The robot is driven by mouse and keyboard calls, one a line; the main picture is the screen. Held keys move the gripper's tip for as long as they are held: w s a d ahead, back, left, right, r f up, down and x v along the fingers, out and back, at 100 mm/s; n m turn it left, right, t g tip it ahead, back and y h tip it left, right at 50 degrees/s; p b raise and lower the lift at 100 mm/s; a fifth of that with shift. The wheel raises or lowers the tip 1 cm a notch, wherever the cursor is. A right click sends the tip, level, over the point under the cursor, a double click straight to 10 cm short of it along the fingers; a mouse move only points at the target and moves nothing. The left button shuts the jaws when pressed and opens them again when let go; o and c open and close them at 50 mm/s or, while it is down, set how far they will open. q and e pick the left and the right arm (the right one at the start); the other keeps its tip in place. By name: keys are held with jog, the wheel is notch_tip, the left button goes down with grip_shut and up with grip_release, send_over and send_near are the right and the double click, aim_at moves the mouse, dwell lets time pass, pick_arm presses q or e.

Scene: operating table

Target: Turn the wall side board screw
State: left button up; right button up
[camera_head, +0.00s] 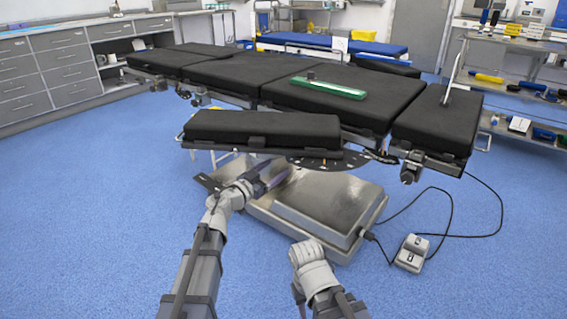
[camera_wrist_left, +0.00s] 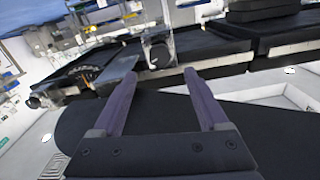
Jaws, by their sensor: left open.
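The black padded side board (camera_head: 262,125) sits along the near side of the operating table. My left gripper (camera_head: 272,176) is below it, above the metal base, pointing right and away. In the left wrist view my left gripper's (camera_wrist_left: 160,73) two purple fingers are apart with nothing between them. A dark round knob (camera_wrist_left: 160,54) shows beyond the fingertips, apart from them. Another dark knob (camera_head: 407,175) hangs under the table's right part. I cannot tell which knob is the wall side board screw. My right arm's folded wrist shows at bottom centre; its fingers do not show.
The metal table base (camera_head: 318,212) stands on the blue floor below the boards. A foot pedal (camera_head: 412,253) with a cable lies to its right. Shelves stand at right, cabinets at left. The near left floor is clear.

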aim_at(290, 158)
pick_arm(q)
jog(key=shift+x, duration=3.95)
jog(key=shift+c, duration=0.4)
grip_shut()
